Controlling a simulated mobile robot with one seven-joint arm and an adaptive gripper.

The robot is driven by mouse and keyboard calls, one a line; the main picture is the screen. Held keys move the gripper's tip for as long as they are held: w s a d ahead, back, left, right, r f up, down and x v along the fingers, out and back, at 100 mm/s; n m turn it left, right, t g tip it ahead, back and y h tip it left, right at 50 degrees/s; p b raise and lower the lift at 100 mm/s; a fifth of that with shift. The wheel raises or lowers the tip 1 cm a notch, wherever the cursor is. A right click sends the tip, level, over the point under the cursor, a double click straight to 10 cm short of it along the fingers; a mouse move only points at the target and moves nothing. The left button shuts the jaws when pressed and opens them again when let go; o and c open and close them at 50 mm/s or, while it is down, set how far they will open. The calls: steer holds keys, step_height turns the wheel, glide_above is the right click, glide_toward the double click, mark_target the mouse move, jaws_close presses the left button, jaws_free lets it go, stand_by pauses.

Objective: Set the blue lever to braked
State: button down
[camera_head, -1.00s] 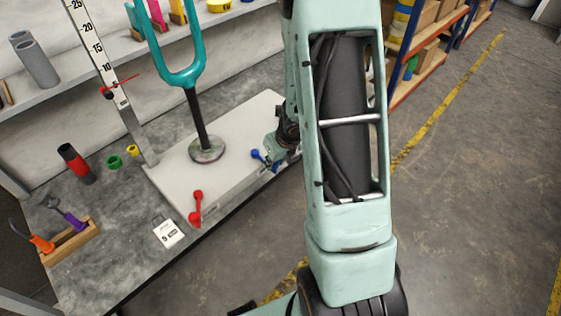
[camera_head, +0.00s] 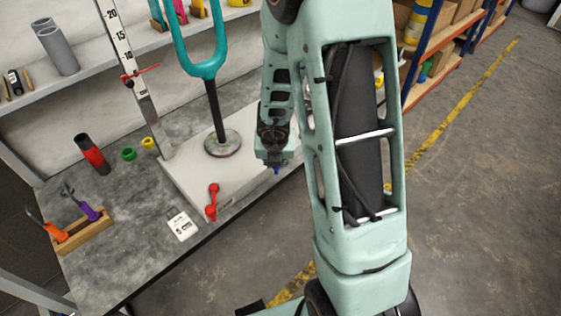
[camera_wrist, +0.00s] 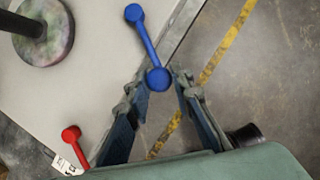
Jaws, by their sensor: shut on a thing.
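The blue lever (camera_wrist: 145,40) shows in the wrist view as a rod with a round knob at each end, along the edge of the pale grey base plate (camera_wrist: 90,70). My gripper (camera_wrist: 160,77) has its fingertips closed on the near knob, which sits between them beyond the plate's edge. The far knob is over the plate. In the head view my gripper (camera_head: 275,160) hides most of the lever; only a small blue bit (camera_head: 277,171) shows beneath it. No braked marking is readable.
A red lever (camera_head: 212,200) stands on the plate to the left, near a white card (camera_head: 181,226). A teal fork (camera_head: 205,65) on a black post rises behind. A ruler post (camera_head: 135,75) and tool holder (camera_head: 80,236) are further left. Open floor lies right.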

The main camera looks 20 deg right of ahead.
steer(key=shift+a, duration=0.25)
steer(key=c, duration=1.7)
jaws_free()
steer(key=shift+r, duration=0.1)
steer(key=shift+v, duration=5.95)
